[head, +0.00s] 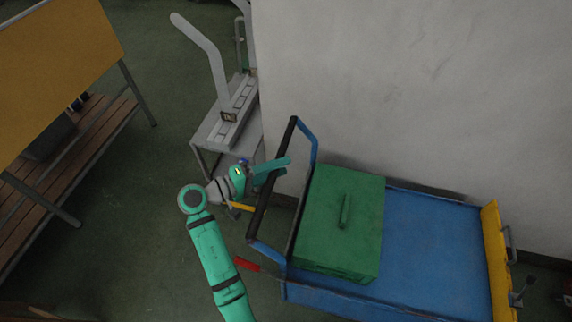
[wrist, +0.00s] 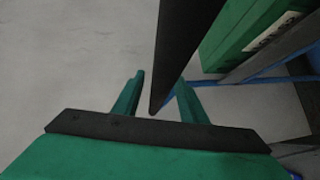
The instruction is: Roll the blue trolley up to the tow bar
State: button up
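The blue trolley (head: 435,245) stands at the right along the pale wall in the head view, with a green lidded box (head: 342,220) on its bed. Its upright blue handle frame with a black grip bar (head: 272,178) is at the left end. My gripper (head: 285,167) is at that bar, near its middle. In the wrist view my gripper (wrist: 160,77) has its fingers apart, and the black bar (wrist: 182,45) shows between them. Contact with the bar cannot be told. I cannot make out a tow bar with certainty.
A yellow panel (head: 494,260) with a grey loop forms the trolley's right end. A grey metal stand (head: 228,130) is behind my gripper. A wooden slatted bench (head: 70,165) with a yellow board is at the left. Green floor between bench and stand is clear.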

jog(key=shift+x, duration=1.3)
jog(key=shift+c, duration=0.4)
grip_shut()
jog(key=shift+a, duration=0.1)
